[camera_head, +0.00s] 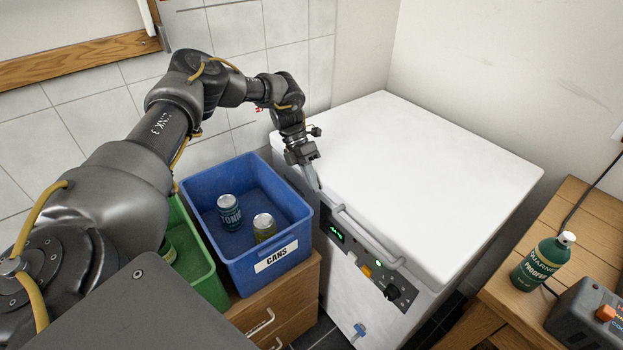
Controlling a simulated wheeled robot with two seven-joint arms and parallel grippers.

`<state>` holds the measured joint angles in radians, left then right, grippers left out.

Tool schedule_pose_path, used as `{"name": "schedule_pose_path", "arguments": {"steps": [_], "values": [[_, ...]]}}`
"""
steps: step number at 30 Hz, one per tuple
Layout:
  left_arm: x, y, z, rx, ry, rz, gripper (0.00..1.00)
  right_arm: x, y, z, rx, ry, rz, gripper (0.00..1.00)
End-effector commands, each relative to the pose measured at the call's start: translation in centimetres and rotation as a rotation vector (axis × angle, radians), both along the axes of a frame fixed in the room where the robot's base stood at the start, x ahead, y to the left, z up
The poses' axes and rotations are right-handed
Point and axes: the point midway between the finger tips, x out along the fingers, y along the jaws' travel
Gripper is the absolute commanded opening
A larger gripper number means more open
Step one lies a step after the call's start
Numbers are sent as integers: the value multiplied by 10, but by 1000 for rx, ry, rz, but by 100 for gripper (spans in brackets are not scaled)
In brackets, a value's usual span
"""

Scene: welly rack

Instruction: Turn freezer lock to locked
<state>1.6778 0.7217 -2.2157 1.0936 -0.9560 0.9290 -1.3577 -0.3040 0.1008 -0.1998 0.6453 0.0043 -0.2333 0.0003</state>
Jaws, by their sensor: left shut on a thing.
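The white chest freezer (440,165) stands in the middle right with its lid down. Its front has a grey bar handle (368,236) and a dark control panel with green displays, an orange switch (366,271) and a black knob (393,292). A small blue part (360,329) sits low on the front; I cannot tell which part is the lock. My left gripper (317,184) points down at the lid's front left edge, beyond the handle's far end. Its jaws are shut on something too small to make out. My right gripper is out of view.
A blue crate labelled CANS (277,262) holds two cans beside the freezer, on a wooden drawer unit (283,313). A green crate (205,281) is left of it. A wooden table (565,210) at right bears a green bottle (541,264) and a grey device (590,315).

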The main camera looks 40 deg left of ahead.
Motion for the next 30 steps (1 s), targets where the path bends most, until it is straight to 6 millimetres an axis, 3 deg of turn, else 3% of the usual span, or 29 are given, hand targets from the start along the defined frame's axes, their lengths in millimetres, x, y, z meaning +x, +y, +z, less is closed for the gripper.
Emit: {"name": "schedule_pose_path", "arguments": {"steps": [9,12,15,24,30], "values": [[1,1,0,-16,3,1,0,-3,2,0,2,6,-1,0],[1,1,0,-16,2,0,17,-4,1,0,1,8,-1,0],[0,1,0,-16,2,0,27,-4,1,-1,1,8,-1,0],[1,2,2,-15,2,0,27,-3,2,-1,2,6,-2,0],[7,17,24,-14,-1,2,27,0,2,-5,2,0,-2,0]]}}
